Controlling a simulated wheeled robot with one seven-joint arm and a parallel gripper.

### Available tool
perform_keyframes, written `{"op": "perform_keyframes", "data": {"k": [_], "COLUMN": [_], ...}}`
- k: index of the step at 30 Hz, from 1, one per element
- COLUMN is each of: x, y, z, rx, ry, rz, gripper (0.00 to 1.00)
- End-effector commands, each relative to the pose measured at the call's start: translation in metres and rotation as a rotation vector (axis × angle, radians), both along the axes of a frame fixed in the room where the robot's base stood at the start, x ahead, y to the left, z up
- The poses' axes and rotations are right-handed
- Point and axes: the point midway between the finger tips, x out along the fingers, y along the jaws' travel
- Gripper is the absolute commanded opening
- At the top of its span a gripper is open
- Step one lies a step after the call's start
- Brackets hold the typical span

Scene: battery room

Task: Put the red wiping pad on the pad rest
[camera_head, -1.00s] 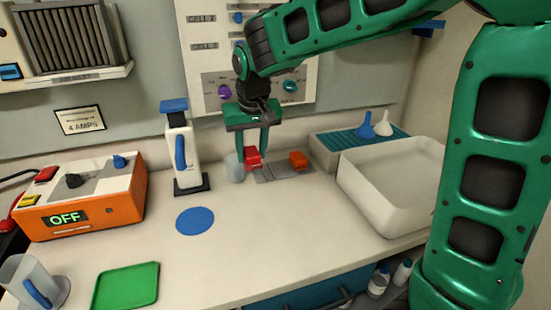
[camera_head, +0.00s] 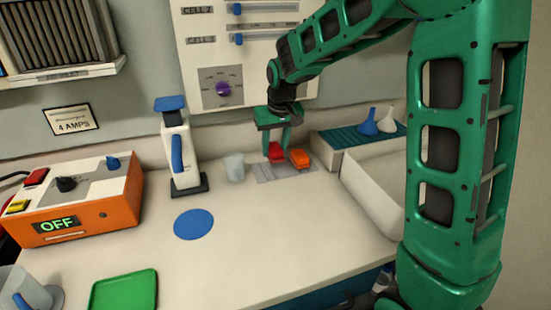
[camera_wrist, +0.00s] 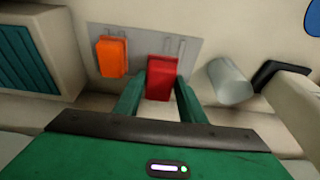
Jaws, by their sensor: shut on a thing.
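The red wiping pad (camera_head: 276,149) is between the fingers of my gripper (camera_head: 276,158), which is shut on it. In the wrist view the red pad (camera_wrist: 161,78) sits upright between the two green fingers (camera_wrist: 160,85). The pad rest looks to be the flat grey plate (camera_head: 268,174) on the counter; the plate (camera_wrist: 143,50) also shows behind the pad in the wrist view. The red pad is over or at the plate's edge; I cannot tell whether it touches. An orange pad (camera_head: 299,157) stands on the plate, just right of the red one.
A grey cup (camera_head: 235,167) stands close to the left of the plate. The white-and-blue dispenser (camera_head: 181,150) is further left. A teal ribbed rack with funnels (camera_head: 345,138) and a white basin (camera_head: 375,185) are at the right. The front counter middle is clear.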

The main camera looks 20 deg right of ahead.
Motion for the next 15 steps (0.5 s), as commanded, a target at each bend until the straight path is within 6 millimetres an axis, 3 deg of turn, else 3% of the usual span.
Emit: {"op": "perform_keyframes", "data": {"k": [6,15], "x": [0.004,0.003], "y": [-0.006,-0.005], "z": [-0.009,-0.044], "rx": [0.0,0.0], "ry": [0.0,0.0], "rz": [0.001,0.001], "gripper": [0.16,0.16]}}
